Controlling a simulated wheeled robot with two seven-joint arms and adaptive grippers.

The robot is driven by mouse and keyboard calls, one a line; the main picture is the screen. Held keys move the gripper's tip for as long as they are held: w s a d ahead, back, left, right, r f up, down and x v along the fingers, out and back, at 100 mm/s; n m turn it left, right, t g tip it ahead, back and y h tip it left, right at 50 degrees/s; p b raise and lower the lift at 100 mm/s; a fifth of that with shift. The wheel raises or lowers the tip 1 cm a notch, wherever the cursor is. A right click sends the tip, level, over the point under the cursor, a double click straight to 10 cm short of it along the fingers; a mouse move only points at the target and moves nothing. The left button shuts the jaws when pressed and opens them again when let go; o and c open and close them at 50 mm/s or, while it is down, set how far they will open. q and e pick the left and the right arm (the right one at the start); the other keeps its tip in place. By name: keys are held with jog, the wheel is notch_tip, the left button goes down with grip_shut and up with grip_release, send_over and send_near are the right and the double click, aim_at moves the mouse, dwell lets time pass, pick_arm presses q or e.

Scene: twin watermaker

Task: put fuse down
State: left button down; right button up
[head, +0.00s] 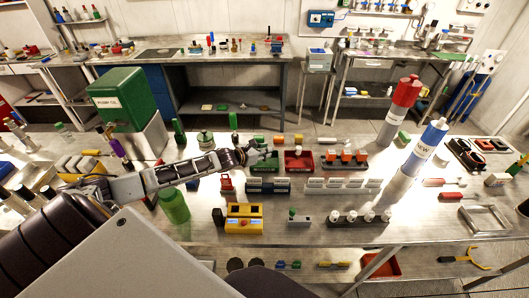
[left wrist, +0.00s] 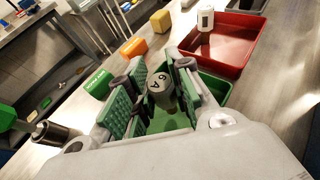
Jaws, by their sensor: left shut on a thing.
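My left gripper (head: 262,154) reaches across the table from the left and is over the green tray (head: 266,166). In the left wrist view its green-padded fingers (left wrist: 158,84) are shut on a grey fuse (left wrist: 161,88) with a light, lettered end facing the camera. The green tray (left wrist: 215,88) lies around and below the fuse. I cannot tell whether the fuse touches the tray floor. The fuse is too small to make out in the head view. My right gripper is not in view.
A red tray (head: 299,161) stands right of the green one, with a white fuse (left wrist: 205,20) in it. Orange (left wrist: 133,47) and yellow (left wrist: 160,21) blocks lie behind. A fuse row (head: 343,184) and a yellow device (head: 244,217) are in front. A green bottle (head: 173,205) stands near my arm.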

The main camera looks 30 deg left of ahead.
pick_arm(q)
jog(key=shift+f, duration=0.35)
jog(key=shift+f, duration=0.15)
jog(key=c, duration=1.3)
grip_release()
jog(key=shift+r, duration=0.2)
jog(key=shift+s+a, duration=0.1)
jog(key=shift+s, duration=0.35)
jog(key=shift+v, duration=3.25)
jog(key=shift+r, duration=0.15)
